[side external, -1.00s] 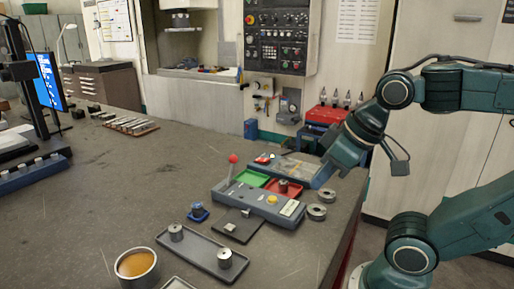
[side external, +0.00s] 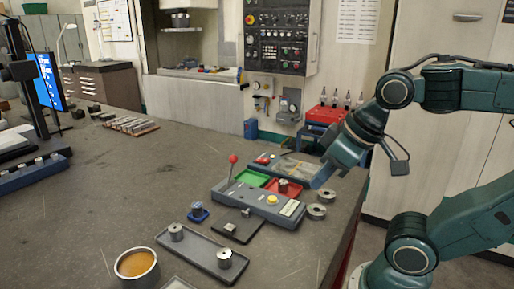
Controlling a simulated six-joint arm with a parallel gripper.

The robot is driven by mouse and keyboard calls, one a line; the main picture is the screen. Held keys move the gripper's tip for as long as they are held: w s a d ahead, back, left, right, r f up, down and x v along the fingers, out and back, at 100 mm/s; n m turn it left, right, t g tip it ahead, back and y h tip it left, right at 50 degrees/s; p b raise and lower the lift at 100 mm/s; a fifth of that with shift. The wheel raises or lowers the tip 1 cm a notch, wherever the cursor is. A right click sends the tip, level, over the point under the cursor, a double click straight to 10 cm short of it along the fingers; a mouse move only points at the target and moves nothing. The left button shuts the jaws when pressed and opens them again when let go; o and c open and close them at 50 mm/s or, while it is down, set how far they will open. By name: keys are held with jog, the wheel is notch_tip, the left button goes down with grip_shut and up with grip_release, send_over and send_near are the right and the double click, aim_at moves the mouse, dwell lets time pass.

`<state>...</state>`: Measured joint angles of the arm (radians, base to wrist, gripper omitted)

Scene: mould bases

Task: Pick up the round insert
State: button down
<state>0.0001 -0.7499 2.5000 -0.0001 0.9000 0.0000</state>
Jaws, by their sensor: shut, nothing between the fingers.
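Several small round metal pieces are in view, and I cannot tell which is the round insert. Two grey cylinders, a left one (side external: 176,232) and a right one (side external: 224,259), stand upright on a long dark tray (side external: 200,254). A dark round piece (side external: 197,208) sits on a blue base (side external: 198,217). Another small cylinder (side external: 283,186) stands in a red tray (side external: 295,190). My gripper (side external: 326,171) is shut and empty at the right, beyond the lever box. Its fingertips are small and hard to make out.
A grey box with a red-knobbed lever (side external: 233,160) and a yellow button (side external: 272,199) stands mid-bench beside a green tray (side external: 251,178). A cup of orange liquid (side external: 136,264) stands in front. The bench's left middle is clear.

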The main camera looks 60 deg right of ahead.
jog(key=c, duration=2.1)
grip_release()
jog(key=o, duration=1)
jog(key=shift+o, duration=0.2)
jog(key=w+d+n+g, duration=0.5)
jog(key=w+d+n, duration=1)
jog(key=d+n, duration=0.2)
jog(key=shift+w+d+f+n+g, duration=0.15)
jog(key=shift+w+f+n+g, duration=0.25)
jog(key=shift+n, duration=0.4)
jog(key=shift+f, duration=0.1)
send_over(283, 182)
jog(key=shift+d+f, duration=0.1)
jog(key=shift+f, duration=4.15)
